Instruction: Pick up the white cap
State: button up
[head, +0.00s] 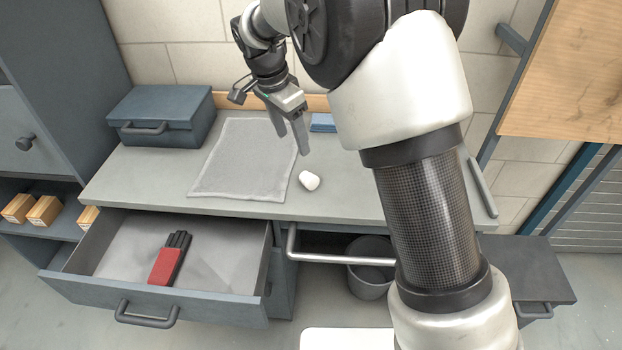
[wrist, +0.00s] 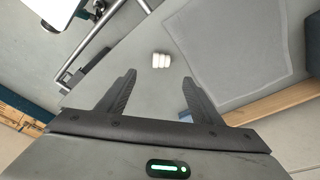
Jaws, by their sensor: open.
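The white cap (head: 309,180) is a small white rounded piece lying on the grey worktop, just right of the grey cloth's front right corner. It also shows in the wrist view (wrist: 161,60), ahead of the fingertips and roughly midway between them. My gripper (head: 303,145) is above the worktop behind the cap, pointing down. In the wrist view my gripper (wrist: 158,78) has its two dark fingers spread wide with nothing between them. The cap is apart from both fingers.
The grey cloth (head: 240,160) lies flat on the worktop (head: 150,175). A blue-grey toolbox (head: 163,115) stands at the back left. A blue item (head: 323,122) lies by the wall. An open drawer (head: 110,295) holds a red-and-black bundle (head: 169,262). A bin (head: 371,285) stands below.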

aim_at(307, 176)
jog(key=x, duration=1.1)
jog(key=w+x, duration=0.1)
jog(key=x, duration=0.5)
jog(key=shift+d+r+p, duration=0.15)
jog(key=shift+d+p, duration=0.05)
jog(key=shift+p, duration=0.15)
jog(key=c, duration=1.1)
